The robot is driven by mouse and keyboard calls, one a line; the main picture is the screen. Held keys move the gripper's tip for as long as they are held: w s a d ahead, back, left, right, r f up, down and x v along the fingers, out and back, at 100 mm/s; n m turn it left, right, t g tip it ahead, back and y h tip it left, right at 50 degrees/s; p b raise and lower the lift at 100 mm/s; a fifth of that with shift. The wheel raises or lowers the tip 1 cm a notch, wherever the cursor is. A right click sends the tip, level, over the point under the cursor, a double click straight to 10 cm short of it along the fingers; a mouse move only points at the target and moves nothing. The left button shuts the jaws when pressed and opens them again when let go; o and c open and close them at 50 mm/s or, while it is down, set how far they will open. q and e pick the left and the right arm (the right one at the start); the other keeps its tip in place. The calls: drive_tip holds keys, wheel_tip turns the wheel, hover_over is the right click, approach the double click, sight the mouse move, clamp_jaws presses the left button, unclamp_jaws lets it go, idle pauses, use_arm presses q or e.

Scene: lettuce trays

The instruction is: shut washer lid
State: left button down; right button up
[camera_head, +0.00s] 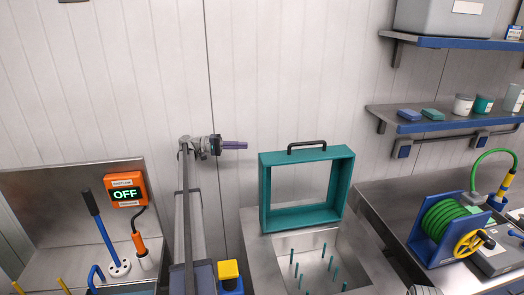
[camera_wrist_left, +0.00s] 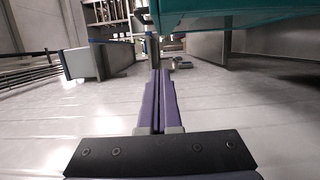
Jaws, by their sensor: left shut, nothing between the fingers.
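The washer lid (camera_head: 265,190) is a teal, box-like frame with a black handle (camera_head: 307,145) on its top edge. It stands upright, open, at the back of a steel washer basin (camera_head: 290,242) with several teal pegs inside. My left gripper (camera_head: 246,145) is shut and empty, its purple fingers pointing right. In the head view its tips are just left of the lid's upper left corner, with a small gap in the picture. In the left wrist view the fingers (camera_wrist_left: 158,75) are together, and a teal surface (camera_wrist_left: 240,14), likely the lid, shows at upper right. My right gripper is not in view.
An orange box reading OFF (camera_head: 126,190) and a blue-handled tool (camera_head: 103,232) are at the left. A green hose reel (camera_head: 437,228) stands on the right counter. Wall shelves (camera_head: 440,125) hold sponges and cups. The wall above the lid is bare.

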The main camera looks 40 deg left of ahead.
use_arm(q)
drive_tip(key=w+d, duration=0.3)
drive_tip(key=d, duration=0.8)
drive_tip(key=shift+w+d, duration=0.1)
